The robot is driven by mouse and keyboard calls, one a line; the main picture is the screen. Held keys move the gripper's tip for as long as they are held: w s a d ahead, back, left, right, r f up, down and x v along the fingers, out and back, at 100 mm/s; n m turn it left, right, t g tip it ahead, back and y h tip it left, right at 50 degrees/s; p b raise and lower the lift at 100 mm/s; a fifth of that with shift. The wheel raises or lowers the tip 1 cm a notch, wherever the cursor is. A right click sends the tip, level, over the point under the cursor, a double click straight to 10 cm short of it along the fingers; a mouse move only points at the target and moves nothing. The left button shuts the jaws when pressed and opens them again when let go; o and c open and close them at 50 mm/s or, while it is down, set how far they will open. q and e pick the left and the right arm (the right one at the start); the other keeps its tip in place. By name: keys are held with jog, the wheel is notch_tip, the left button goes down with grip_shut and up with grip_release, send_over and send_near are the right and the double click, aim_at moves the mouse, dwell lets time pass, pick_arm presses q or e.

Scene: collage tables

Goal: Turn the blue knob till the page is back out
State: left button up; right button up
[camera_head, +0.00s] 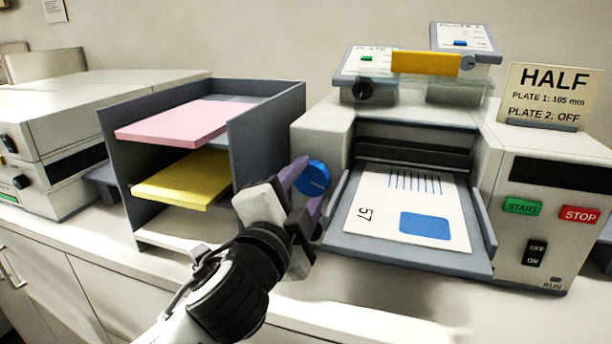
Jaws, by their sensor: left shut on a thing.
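The blue knob (314,178) sits on the left side of the printing machine (325,128). My left gripper (304,193) reaches it from the front left, and its purple-tipped fingers are shut on the knob. The fingers and wrist hide part of the knob's lower left edge. The page (385,205), white with blue stripes, a blue block and the number 57, lies on the machine's grey front tray (400,252). Its far edge is close to the dark slot with the rollers; I cannot tell whether any of it is inside. My right gripper is not in view.
A grey rack (262,150) left of the machine holds pink sheets (185,122) and yellow sheets (190,178). Start (522,207) and stop (580,215) buttons are on the machine's right front. A sign (548,92) reading HALF stands on top.

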pick_arm(q)
jog(key=m, duration=0.4)
jog(key=shift+m, duration=0.3)
jog(key=m, duration=0.4)
jog(key=shift+m, duration=0.4)
jog(key=o, duration=1)
jog(key=shift+o, duration=0.2)
jog(key=b+v, duration=0.1)
jog(key=v, duration=0.9)
jog(key=shift+s, duration=0.15)
